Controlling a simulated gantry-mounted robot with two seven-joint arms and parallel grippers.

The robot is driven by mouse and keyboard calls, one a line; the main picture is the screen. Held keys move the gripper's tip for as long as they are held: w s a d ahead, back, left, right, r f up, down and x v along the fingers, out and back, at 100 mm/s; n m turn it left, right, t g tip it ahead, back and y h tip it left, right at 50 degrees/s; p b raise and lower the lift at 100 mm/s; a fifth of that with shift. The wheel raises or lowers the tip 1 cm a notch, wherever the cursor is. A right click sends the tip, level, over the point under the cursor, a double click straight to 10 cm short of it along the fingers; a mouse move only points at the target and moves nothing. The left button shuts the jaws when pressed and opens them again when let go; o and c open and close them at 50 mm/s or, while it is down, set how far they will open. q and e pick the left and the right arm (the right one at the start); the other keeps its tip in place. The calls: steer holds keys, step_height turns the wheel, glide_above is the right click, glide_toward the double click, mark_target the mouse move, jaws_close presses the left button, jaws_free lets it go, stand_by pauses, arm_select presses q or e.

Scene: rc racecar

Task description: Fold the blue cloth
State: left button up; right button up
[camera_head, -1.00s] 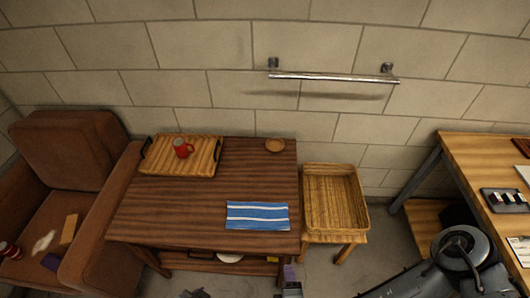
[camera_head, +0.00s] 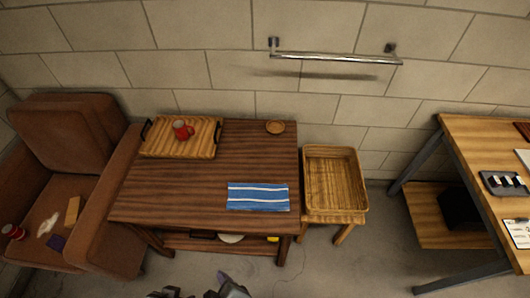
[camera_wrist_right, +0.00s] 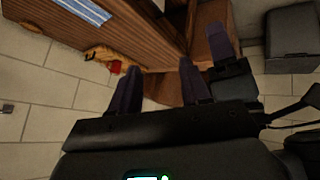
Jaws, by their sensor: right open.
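The blue cloth (camera_head: 258,197) with white stripes lies flat, as a rectangle, at the front right of the dark wooden table (camera_head: 180,190). Part of it also shows at the top left of the wrist view (camera_wrist_right: 86,10). My right gripper (camera_head: 228,290) is at the bottom edge of the head view, well short of the table and apart from the cloth. In the wrist view its two dark fingers (camera_wrist_right: 157,85) stand apart with nothing between them. Another dark part (camera_head: 165,293), seemingly my left gripper, barely shows at the bottom edge; its jaws cannot be made out.
A wooden tray (camera_head: 160,148) with a red mug (camera_head: 182,131) stands at the table's back left. A small round dish (camera_head: 275,127) is at the back right. A wicker basket (camera_head: 334,185) stands right of the table, an armchair (camera_head: 65,130) left. The tabletop around the cloth is mostly bare.

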steer(key=w+d+m, duration=0.5)
steer(key=d+m, duration=0.1)
steer(key=d, duration=0.5)
steer(key=s+d+f+m+g+h, duration=0.1)
steer(key=s+d+f+m+h, duration=0.15)
steer(key=d, duration=0.45)
steer(key=s+d+f+m+g+h, duration=0.1)
steer(key=s+d+f, duration=0.1)
steer(key=d+f, duration=0.35)
steer(key=s+d+f+m+g+h, duration=0.1)
steer(key=s+d+f, duration=0.1)
steer(key=d, duration=0.6)
step_height(320, 180, up, 25)
steer(key=p, duration=2.4)
steer(key=shift+d+f, duration=0.15)
steer(key=shift+d, duration=0.3)
